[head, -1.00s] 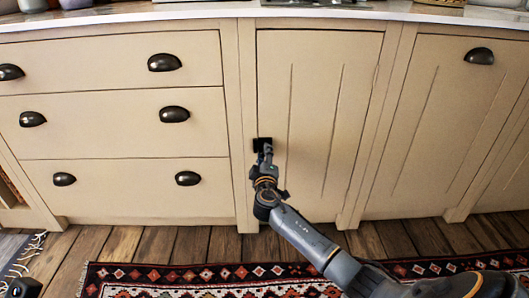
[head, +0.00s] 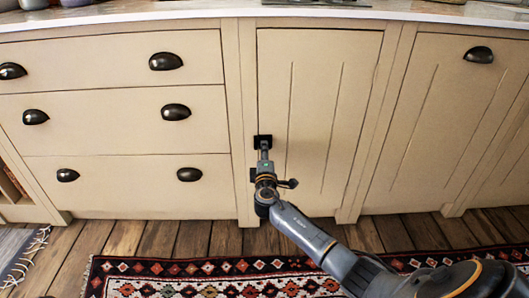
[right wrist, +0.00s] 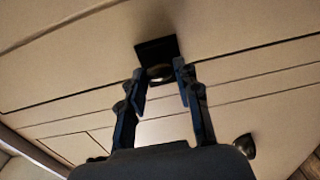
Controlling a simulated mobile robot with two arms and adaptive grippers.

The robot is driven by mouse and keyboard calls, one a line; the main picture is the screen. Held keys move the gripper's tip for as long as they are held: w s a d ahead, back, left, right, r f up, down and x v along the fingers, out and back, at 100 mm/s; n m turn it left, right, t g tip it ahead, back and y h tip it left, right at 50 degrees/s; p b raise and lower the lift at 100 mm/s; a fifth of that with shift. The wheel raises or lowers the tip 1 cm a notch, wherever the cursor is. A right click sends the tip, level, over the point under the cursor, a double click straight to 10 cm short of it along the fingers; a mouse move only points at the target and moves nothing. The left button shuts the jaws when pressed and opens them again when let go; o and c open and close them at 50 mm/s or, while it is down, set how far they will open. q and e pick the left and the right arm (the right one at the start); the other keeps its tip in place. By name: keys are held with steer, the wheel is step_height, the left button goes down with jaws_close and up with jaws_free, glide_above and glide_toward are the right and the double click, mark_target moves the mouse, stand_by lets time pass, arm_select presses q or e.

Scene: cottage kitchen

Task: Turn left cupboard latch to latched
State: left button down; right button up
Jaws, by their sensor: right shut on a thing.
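The cupboard latch (head: 262,141) is a small black square plate with a knob, at the left edge of the narrow cream cupboard door (head: 318,105). My right gripper (head: 265,151) is at the latch, shut on its knob. In the right wrist view the latch plate (right wrist: 157,50) shows beyond the fingers, with the rounded brassy knob between the fingertips of the gripper (right wrist: 161,76). The fingers hide part of the knob, and I cannot tell the latch's setting. The door looks flush with its frame. My left gripper is not in view.
Drawers with dark cup handles (head: 174,112) are left of the door. Another cream door with a cup handle (head: 479,55) is to the right. A pale worktop (head: 200,16) runs above. A patterned rug (head: 200,277) lies on the wooden floor (head: 160,238).

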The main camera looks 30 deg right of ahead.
steer(key=o, duration=1.1)
steer(key=shift+c, duration=0.2)
steer(key=shift+o, duration=0.5)
steer(key=v, duration=1.2)
